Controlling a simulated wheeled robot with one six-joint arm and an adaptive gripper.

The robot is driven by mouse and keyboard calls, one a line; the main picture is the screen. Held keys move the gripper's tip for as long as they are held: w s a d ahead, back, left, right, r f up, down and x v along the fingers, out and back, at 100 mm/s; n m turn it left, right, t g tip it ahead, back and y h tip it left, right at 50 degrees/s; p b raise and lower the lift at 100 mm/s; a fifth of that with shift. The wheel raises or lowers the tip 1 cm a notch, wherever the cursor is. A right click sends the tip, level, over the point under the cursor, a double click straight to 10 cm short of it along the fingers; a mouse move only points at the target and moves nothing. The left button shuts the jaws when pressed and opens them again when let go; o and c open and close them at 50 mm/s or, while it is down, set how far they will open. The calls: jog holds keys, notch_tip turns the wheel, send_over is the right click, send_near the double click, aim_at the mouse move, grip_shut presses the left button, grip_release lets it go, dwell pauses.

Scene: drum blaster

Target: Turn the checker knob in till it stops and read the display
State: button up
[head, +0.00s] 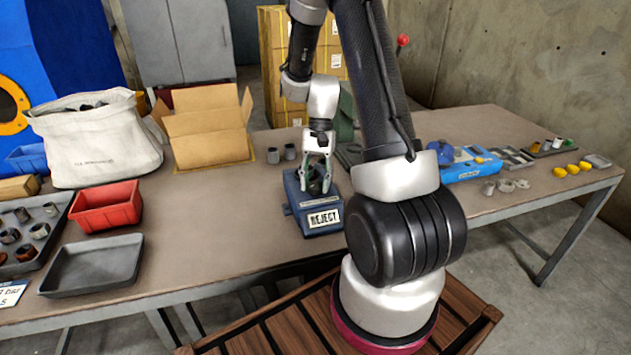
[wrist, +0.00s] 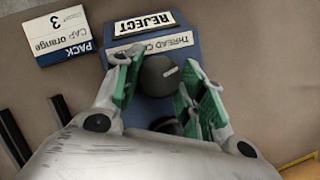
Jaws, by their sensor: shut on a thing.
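The checker is a blue box (head: 296,205) on the table in the middle of the head view. Its white display (head: 324,218) reads REJECT, and the display shows the same in the wrist view (wrist: 143,23). Below it a label (wrist: 152,48) begins "THREAD C"; a finger hides the rest. My gripper (head: 318,168) points down over the box. In the wrist view its green-padded fingers (wrist: 157,68) are shut on the dark round knob (wrist: 159,77), one on each side. The knob's lower part is hidden.
A card (wrist: 58,35) reading "PACK CAP orange 3" lies beside the checker. Two grey caps (head: 281,154) stand behind it, near an open carton (head: 208,140). A red bin (head: 106,207) and a grey tray (head: 92,265) are left. A blue device (head: 470,165) is right.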

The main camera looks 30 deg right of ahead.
jog(key=m+t, duration=0.1)
jog(key=m, duration=0.2)
jog(key=m+t+y, duration=0.1)
jog(key=m, duration=0.2)
jog(key=shift+s+d, duration=0.1)
jog(key=shift+s, duration=0.05)
jog(key=m+t, duration=0.2)
jog(key=m, duration=0.3)
jog(key=shift+s, duration=0.1)
jog(key=shift+m+t, duration=0.3)
jog(key=shift+m, duration=0.1)
jog(key=o, duration=1)
jog(key=v, duration=1.2)
